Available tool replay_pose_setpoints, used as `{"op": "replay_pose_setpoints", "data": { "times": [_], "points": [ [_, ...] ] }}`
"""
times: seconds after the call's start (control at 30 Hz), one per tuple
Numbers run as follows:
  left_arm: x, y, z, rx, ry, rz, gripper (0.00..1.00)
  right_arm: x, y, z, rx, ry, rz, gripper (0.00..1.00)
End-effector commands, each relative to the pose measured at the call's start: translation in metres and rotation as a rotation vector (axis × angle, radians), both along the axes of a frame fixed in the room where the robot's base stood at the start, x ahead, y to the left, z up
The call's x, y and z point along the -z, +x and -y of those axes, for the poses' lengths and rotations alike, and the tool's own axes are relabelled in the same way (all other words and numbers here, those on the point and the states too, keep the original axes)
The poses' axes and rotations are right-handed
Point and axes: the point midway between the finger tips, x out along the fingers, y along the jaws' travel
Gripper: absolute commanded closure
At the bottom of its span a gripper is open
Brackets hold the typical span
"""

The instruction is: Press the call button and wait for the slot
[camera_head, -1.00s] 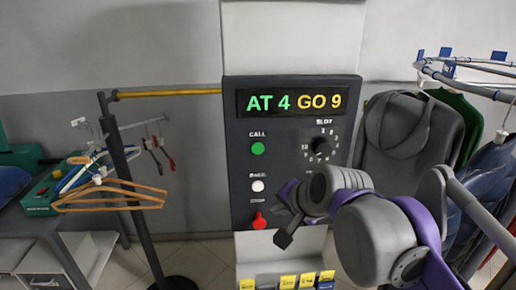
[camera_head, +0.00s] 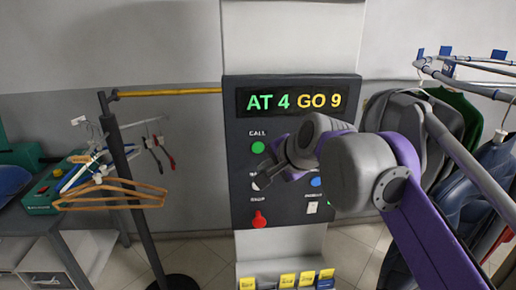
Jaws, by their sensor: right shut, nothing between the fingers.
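The dark control panel (camera_head: 240,205) stands in the middle, with a display (camera_head: 295,101) reading "AT 4 GO 9". The green call button (camera_head: 258,147) is at its upper left under the word CALL. A red control (camera_head: 259,219) is at the lower left. My right gripper (camera_head: 262,180) is shut and empty in front of the panel, just below the call button. It covers the white button and my arm hides the dial. I cannot tell whether the gripper touches the panel. My left gripper is not in view.
A rail with hanging garments (camera_head: 480,185) stands at the right. A dark post with a yellow bar (camera_head: 170,93) and wooden hangers (camera_head: 110,195) are at the left, beside a table (camera_head: 40,225). Yellow tags (camera_head: 287,281) sit on a ledge below the panel.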

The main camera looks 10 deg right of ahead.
Motion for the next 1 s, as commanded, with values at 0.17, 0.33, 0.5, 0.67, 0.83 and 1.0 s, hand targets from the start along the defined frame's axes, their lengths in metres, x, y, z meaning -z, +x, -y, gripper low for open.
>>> {"op": "replay_pose_setpoints", "data": {
  "times": [0.17, 0.33, 0.5, 0.67, 0.83, 1.0],
  "points": [
    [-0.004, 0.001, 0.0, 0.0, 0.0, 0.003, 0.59, -0.001, 0.028, 0.0, 0.001, 0.001, 0.0, 1.0],
    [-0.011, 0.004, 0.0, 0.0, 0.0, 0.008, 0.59, -0.002, 0.049, 0.0, 0.001, 0.0, 0.001, 1.0],
    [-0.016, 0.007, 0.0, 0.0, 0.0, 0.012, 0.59, -0.002, 0.062, 0.0, 0.0, -0.001, 0.002, 1.0],
    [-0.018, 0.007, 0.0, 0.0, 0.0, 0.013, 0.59, 0.0, 0.067, 0.0, 0.001, -0.001, 0.0, 1.0],
    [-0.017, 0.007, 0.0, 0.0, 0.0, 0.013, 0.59, 0.0, 0.067, 0.0, 0.001, -0.001, 0.0, 1.0],
    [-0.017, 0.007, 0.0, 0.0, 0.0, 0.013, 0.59, 0.0, 0.067, 0.0, 0.0, 0.0, 0.0, 1.0]
  ]
}}
